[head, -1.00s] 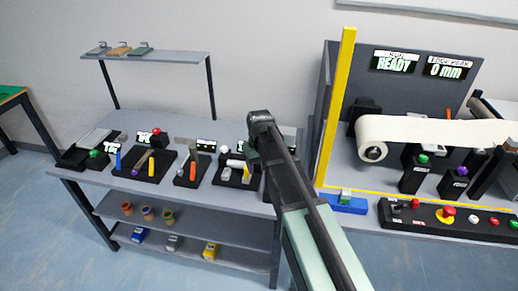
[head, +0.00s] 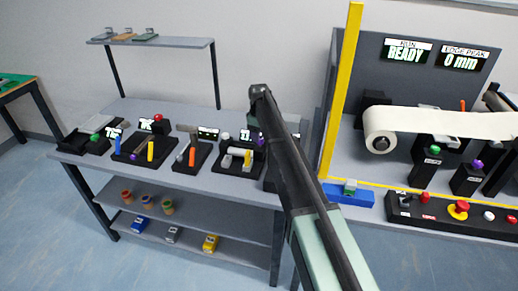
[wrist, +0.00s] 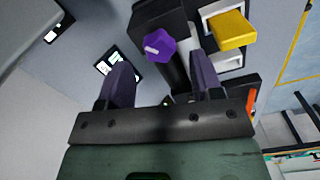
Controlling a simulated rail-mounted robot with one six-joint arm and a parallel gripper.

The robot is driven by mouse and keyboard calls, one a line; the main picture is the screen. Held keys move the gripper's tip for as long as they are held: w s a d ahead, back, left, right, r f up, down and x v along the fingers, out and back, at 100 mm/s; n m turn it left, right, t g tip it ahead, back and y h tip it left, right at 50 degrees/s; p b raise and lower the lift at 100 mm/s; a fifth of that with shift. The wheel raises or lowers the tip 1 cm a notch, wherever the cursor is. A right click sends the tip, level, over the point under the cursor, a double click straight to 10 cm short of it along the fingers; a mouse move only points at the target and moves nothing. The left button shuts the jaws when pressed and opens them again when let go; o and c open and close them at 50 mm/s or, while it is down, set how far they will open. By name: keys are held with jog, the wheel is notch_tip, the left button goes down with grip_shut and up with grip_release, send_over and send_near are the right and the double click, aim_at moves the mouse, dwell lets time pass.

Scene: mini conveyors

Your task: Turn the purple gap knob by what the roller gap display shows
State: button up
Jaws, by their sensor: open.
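A purple knob (wrist: 160,45) with a pale mark on its face tops a black post in the wrist view. My gripper (wrist: 163,75) is open, its two fingers apart, with the knob showing between and beyond the fingertips; I see no contact. In the head view a purple knob (head: 261,139) shows beside my arm at the bench's right end. A small lit display (wrist: 105,68) is left of the knob in the wrist view, partly behind a finger; its reading is not legible. My arm hides my gripper in the head view.
A yellow block (wrist: 232,30) on a black station stands right of the knob in the wrist view. Several black stations line the bench (head: 215,185). The machine at right has another purple knob (head: 477,164), a paper roll (head: 382,142) and a yellow post (head: 342,90).

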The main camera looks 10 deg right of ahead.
notch_tip(320, 180, down, 3)
jog(key=shift+r+b, duration=0.15)
jog(key=shift+b, duration=0.4)
jog(key=shift+r, duration=0.15)
jog(key=shift+c, duration=0.2)
jog(key=c, duration=0.9)
jog(key=shift+m, duration=0.3)
jog(key=m, duration=0.4)
jog(key=shift+d, duration=0.1)
jog(key=m, duration=0.5)
jog(key=shift+d, duration=0.1)
